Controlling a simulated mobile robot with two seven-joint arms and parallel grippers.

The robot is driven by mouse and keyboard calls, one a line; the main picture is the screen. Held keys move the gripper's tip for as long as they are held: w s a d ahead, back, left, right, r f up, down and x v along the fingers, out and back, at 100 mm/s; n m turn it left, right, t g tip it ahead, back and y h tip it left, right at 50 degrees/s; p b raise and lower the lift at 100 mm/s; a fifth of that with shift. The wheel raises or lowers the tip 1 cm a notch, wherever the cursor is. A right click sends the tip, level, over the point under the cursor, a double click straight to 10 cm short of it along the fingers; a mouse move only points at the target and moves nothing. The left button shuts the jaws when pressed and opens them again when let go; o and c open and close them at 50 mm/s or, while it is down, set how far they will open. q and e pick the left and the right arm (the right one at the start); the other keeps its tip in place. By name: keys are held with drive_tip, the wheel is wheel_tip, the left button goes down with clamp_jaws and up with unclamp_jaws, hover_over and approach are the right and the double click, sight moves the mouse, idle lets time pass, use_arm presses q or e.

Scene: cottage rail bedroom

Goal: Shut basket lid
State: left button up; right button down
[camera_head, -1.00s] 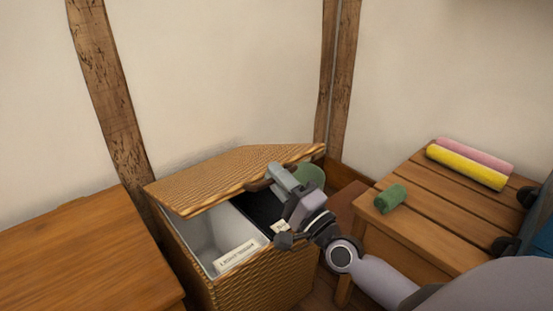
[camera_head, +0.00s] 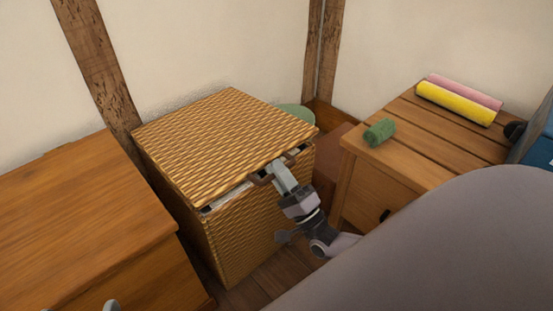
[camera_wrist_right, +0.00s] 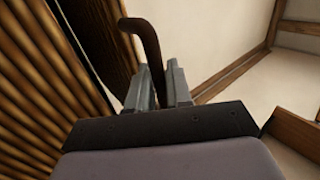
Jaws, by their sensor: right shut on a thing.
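The wicker basket (camera_head: 240,235) stands between two wooden units. Its woven lid (camera_head: 225,135) is lowered almost flat, with a narrow gap along the front edge. My right gripper (camera_head: 278,172) is shut on the lid's dark handle (camera_head: 258,179) at the front edge. In the right wrist view the brown curved handle (camera_wrist_right: 145,40) passes between the fingers of the gripper (camera_wrist_right: 158,88), with woven wicker (camera_wrist_right: 40,90) at left. The tips of my left gripper (camera_head: 78,308) show apart at the bottom left edge, empty as far as visible; the rest is out of frame.
A wooden cabinet (camera_head: 75,215) stands close at the basket's left. A green round object (camera_head: 297,111) shows behind the basket.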

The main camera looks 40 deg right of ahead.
drive_tip(key=shift+w+f, duration=0.1)
drive_tip(key=shift+f, duration=2.25)
drive_tip(key=shift+f, duration=0.15)
drive_tip(key=c, duration=1.2)
unclamp_jaws()
drive_tip(key=shift+f, duration=0.1)
drive_tip(key=v, duration=0.7)
